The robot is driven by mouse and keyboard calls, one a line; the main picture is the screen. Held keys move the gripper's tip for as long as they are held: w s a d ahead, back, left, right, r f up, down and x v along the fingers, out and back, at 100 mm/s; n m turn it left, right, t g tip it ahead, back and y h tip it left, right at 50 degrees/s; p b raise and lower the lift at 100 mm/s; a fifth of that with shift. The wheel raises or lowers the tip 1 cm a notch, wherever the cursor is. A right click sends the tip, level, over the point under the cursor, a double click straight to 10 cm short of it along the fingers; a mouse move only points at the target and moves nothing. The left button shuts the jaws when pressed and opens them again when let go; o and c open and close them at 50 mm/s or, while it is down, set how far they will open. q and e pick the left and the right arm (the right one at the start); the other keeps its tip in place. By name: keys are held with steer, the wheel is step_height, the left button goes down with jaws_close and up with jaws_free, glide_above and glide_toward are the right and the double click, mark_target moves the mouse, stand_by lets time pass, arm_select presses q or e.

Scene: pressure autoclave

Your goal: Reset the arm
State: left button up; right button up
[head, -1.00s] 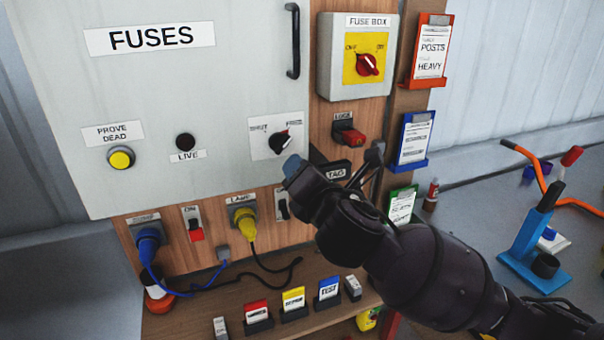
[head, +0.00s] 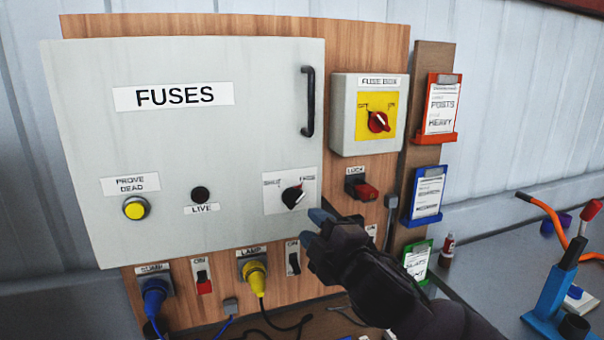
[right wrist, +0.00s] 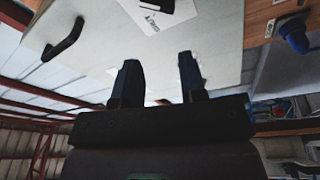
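My right gripper (head: 318,222) is in front of the lower right corner of the grey FUSES cabinet door (head: 130,70), just below the black rotary knob (head: 292,196). In the right wrist view its two fingers (right wrist: 160,85) stand apart with nothing between them, and the pale door fills the space beyond. I cannot tell from the head view whether a fingertip touches the door. The gripper and forearm hide part of the board below the red LOCK piece (head: 364,190). My left gripper is in neither view.
The fuse box (head: 345,120) with its red switch (head: 378,122) is at upper right. Card holders (head: 426,195) hang on the post beside it. Yellow (head: 255,277) and blue (head: 155,292) plugs sit below the door. A blue stand (head: 552,300) is on the bench at right.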

steer(key=s+d+f+m+h+b, duration=0.1)
steer(key=s+d+f+m+h, duration=0.1)
steer(key=d+f+m, duration=0.45)
steer(key=s+d+f+m+h, duration=0.2)
steer(key=d+f+m, duration=0.2)
steer(key=f, duration=0.6)
steer(key=s+d+f+m+h+b, duration=0.1)
steer(key=s+d+f+m+h, duration=0.1)
steer(key=d+f+m, duration=0.45)
steer(key=s+d+f+m+g+h, duration=0.1)
steer(key=s+d+f, duration=0.3)
steer(key=s+f, duration=0.6)
steer(key=s+d+f+m+g+h, duration=0.1)
steer(key=s+d+f+g+h, duration=0.2)
steer(key=s+f, duration=0.7)
steer(key=shift+d+m+g+b, duration=0.3)
steer(key=shift+d+g, duration=0.1)
steer(key=shift+d, duration=0.25)
steer(key=shift+f, duration=0.1)
